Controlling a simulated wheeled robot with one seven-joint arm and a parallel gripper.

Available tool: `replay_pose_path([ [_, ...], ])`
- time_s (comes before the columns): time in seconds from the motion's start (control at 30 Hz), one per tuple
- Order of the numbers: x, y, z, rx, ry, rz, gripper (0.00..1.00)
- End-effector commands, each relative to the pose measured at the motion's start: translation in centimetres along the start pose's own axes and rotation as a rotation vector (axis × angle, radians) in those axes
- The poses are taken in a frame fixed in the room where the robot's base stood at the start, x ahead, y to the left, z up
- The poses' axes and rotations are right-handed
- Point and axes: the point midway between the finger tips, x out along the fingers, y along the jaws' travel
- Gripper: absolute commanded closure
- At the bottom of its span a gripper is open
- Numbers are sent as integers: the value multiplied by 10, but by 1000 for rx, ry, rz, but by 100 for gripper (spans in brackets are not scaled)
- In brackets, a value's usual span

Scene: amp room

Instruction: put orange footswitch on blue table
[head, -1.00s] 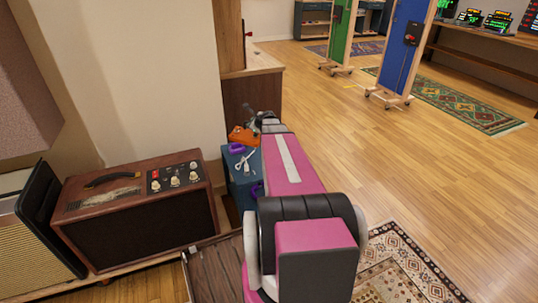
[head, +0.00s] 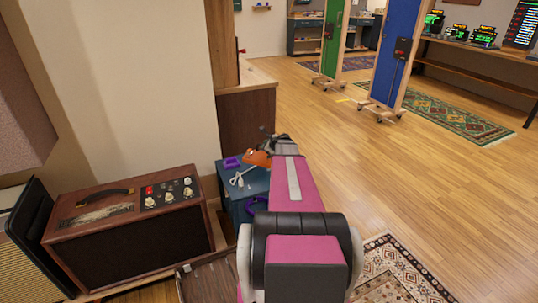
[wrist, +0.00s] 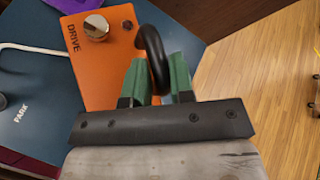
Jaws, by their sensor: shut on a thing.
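The orange footswitch (head: 257,158) is at the far end of my arm, at the right back edge of the blue table (head: 229,184). In the wrist view the footswitch (wrist: 108,52) shows the word DRIVE and a silver knob, with the blue table top (wrist: 45,95) behind it. My gripper (wrist: 158,72) has its green fingers shut on the footswitch's black curved loop. My arm hides part of the table. I cannot tell whether the footswitch touches the table top.
A brown amplifier (head: 130,225) stands left, and a wooden cabinet (head: 246,118) stands behind. Open wooden floor (head: 350,170) lies right.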

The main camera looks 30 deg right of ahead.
Motion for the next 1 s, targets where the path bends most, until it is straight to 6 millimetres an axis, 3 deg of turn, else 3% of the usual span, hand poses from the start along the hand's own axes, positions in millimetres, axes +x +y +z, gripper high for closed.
replay_pose_path([
  [0.1,4,-10,-15,1,0,-2,100],
  [0.27,5,-12,-22,0,-1,-1,100],
  [0.63,25,5,-49,2,-1,0,100],
  [0.97,26,7,-51,1,-1,-1,100],
  [1.0,27,8,-52,-1,0,0,75],
])
